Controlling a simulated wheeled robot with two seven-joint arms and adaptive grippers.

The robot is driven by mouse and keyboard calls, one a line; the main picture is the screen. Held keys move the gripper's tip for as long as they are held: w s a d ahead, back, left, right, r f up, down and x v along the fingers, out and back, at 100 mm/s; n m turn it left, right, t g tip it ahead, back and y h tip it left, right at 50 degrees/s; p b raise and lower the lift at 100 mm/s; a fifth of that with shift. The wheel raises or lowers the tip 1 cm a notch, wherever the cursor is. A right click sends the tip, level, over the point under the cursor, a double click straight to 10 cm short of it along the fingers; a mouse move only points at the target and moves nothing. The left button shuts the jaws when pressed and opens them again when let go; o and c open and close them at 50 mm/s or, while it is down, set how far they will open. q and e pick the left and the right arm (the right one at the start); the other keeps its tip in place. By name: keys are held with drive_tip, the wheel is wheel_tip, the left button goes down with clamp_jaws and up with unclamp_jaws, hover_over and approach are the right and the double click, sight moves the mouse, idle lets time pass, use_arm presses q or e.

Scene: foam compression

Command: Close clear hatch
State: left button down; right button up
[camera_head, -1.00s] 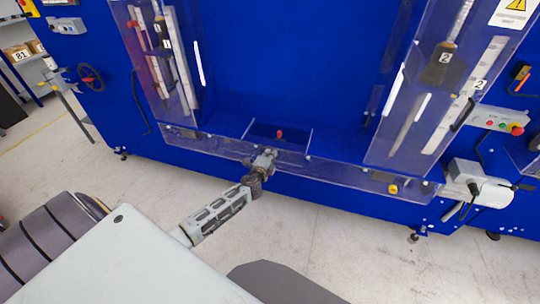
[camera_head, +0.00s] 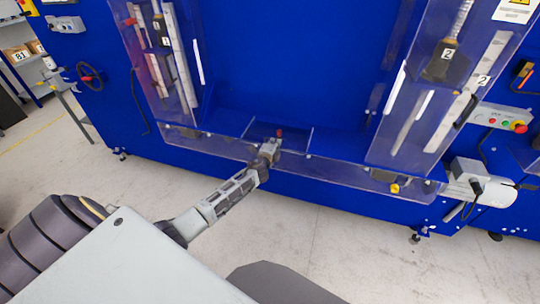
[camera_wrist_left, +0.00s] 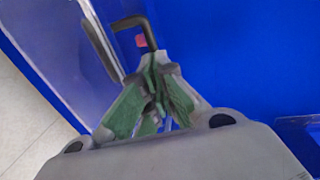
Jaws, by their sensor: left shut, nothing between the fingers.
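The blue machine (camera_head: 290,50) has clear panels around its wide opening. A small clear panel (camera_head: 295,134) stands at the middle of the opening's lower edge, with a small red part (camera_head: 279,133) by it. A low clear strip (camera_head: 340,172) runs along the front below. I cannot tell which clear piece is the hatch. My left gripper (camera_head: 272,147) is shut and empty, at the small clear panel. In the left wrist view its green-sided fingers (camera_wrist_left: 153,75) are close to a black bent handle (camera_wrist_left: 131,22) and a red part (camera_wrist_left: 141,41). Contact cannot be told. My right gripper is out of view.
Tall clear panels stand at the left (camera_head: 180,60) and right (camera_head: 405,120) of the opening. A control box with buttons (camera_head: 498,118) is at the right. A handwheel (camera_head: 90,76) is at the left. The floor (camera_head: 130,190) in front is clear.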

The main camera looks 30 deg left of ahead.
sight(279, 133)
use_arm(q)
drive_tip(key=shift+r+b+x, duration=0.2)
drive_tip(key=shift+b+x, duration=0.2)
drive_tip(key=shift+x, duration=0.75)
drive_tip(key=shift+b+x, duration=0.45)
drive_tip(key=shift+x, duration=0.6)
drive_tip(key=shift+w+a+r+b, duration=0.1)
drive_tip(key=shift+w+b, duration=0.1)
drive_tip(key=shift+w, duration=0.3)
drive_tip(key=shift+w+a+r+b, duration=0.1)
drive_tip(key=shift+w+a+b, duration=0.1)
drive_tip(key=shift+w, duration=0.3)
drive_tip(key=shift+w+r, duration=0.15)
drive_tip(key=shift+w, duration=0.05)
drive_tip(key=shift+r, duration=0.15)
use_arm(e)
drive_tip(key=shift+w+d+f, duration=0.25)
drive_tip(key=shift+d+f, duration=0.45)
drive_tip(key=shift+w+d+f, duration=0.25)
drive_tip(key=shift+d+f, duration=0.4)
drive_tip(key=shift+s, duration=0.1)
